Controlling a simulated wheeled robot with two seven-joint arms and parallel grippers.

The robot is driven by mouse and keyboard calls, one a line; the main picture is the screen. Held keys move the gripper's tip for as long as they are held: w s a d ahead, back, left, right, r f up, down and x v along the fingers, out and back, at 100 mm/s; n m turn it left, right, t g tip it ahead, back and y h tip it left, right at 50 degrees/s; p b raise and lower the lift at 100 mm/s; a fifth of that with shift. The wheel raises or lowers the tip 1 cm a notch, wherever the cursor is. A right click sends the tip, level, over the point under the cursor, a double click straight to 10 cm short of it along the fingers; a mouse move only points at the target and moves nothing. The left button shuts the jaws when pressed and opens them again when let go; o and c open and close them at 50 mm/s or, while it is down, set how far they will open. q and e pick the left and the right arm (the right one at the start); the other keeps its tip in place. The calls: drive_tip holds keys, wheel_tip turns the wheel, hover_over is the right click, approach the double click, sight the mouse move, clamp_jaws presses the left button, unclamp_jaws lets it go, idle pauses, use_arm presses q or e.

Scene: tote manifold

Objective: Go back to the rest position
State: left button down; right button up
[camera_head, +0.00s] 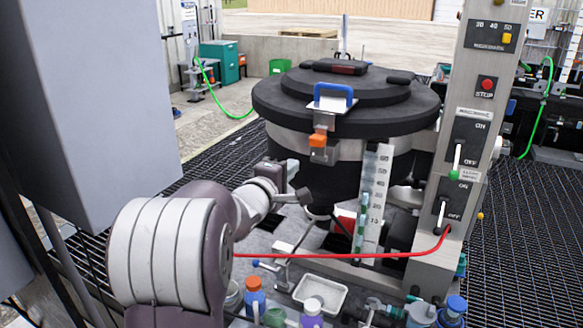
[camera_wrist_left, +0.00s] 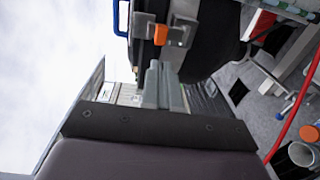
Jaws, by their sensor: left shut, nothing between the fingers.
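My left gripper (camera_head: 300,195) is in front of the black round vessel (camera_head: 330,180), close to its lower side. In the left wrist view its two grey fingers (camera_wrist_left: 162,75) are together with nothing between them. I cannot tell whether it touches the vessel. The vessel has a black lid (camera_head: 360,92) with a blue handle (camera_head: 333,95) and an orange latch (camera_head: 318,141). The orange latch also shows in the left wrist view (camera_wrist_left: 161,34), just beyond the fingers. My right gripper is not in view.
A panel post (camera_head: 465,130) with a red stop button and ON/OFF levers stands right of the vessel. A red hose (camera_head: 340,256) crosses in front. A white tray (camera_head: 320,294) and bottles (camera_head: 254,292) sit below. A grey box (camera_head: 90,100) fills the upper left.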

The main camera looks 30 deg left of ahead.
use_arm(q)
drive_tip(key=s+a+f+m+g+y, duration=0.1)
drive_tip(key=s+f+m+g, duration=0.25)
drive_tip(key=f, duration=0.25)
drive_tip(key=s+a+f+m+g+y, duration=0.1)
drive_tip(key=s+f+m+g, duration=0.1)
drive_tip(key=f+m+g, duration=0.3)
drive_tip(key=s+d+f+m+g+h, duration=0.2)
drive_tip(key=s+d+f+m+g, duration=0.2)
drive_tip(key=s+d, duration=0.4)
drive_tip(key=s+d+f+m+g+h, duration=0.1)
drive_tip(key=s+d+f+m+g, duration=0.2)
drive_tip(key=s+d+f+m, duration=0.4)
drive_tip(key=s+d+f, duration=0.2)
drive_tip(key=d, duration=0.4)
drive_tip(key=shift+s+g+h, duration=0.25)
drive_tip(key=shift+g+h, duration=0.1)
drive_tip(key=shift+h, duration=0.05)
drive_tip(key=shift+d+f, duration=0.1)
